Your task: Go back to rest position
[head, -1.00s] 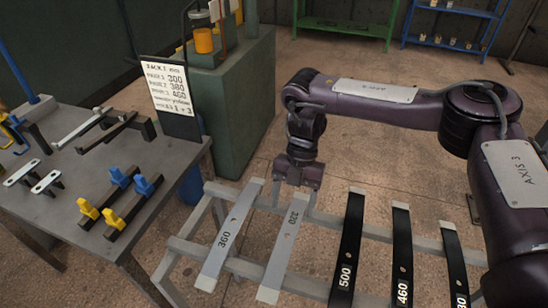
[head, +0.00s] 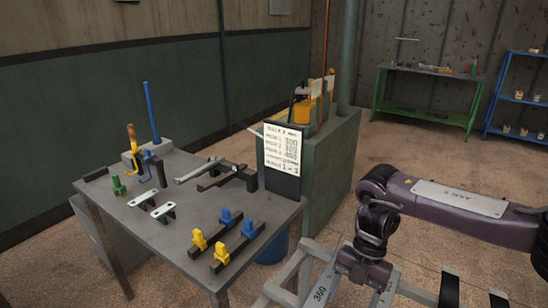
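My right arm comes in from the right, and its gripper (head: 362,274) is low in the picture, over the far end of the spring rack (head: 290,283). Its fingertips are small and partly hidden, so I cannot tell whether it is open or shut, or whether it touches a leaf spring. A grey leaf spring marked 360 (head: 321,290) and another grey one (head: 386,289) lie at the gripper's near side. Two black leaf springs (head: 449,291) show farther right, cut off by the bottom edge. My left gripper is not in view.
A grey work table (head: 170,226) at left holds blue and yellow clamps, bars and tools. A sign board (head: 283,158) stands at its right corner, beside a green cabinet (head: 330,170). A green bench (head: 425,110) and blue shelf (head: 515,95) stand behind.

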